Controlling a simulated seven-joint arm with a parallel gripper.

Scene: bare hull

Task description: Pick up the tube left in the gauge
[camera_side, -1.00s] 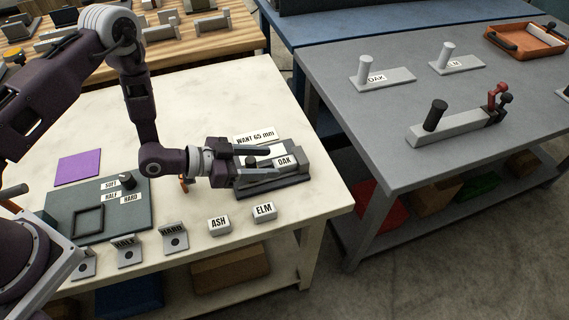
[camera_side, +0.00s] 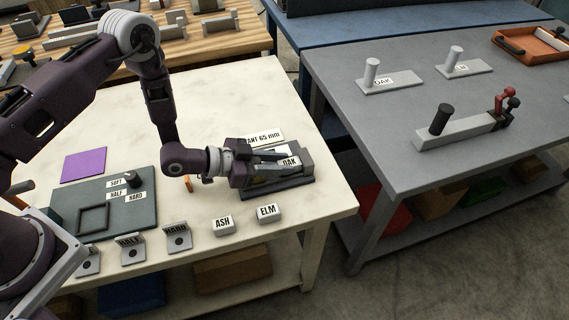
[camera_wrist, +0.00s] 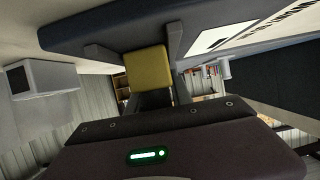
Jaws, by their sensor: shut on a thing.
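My gripper (camera_side: 275,165) lies low over the gauge, pointing right. In the wrist view my gripper (camera_wrist: 146,58) has its two fingers on either side of a short olive-yellow piece (camera_wrist: 148,70), which appears to be the tube, and is shut on it. In the side view the fingers and hand hide most of the tube. I cannot tell whether it touches the gauge.
A WANT 65 mm sign (camera_side: 264,138) stands behind the gauge. ASH (camera_side: 223,224) and ELM (camera_side: 268,213) blocks stand near the front edge. A dark green board (camera_side: 105,205) and purple sheet (camera_side: 84,165) lie left. A grey table (camera_side: 400,120) stands right, across a gap.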

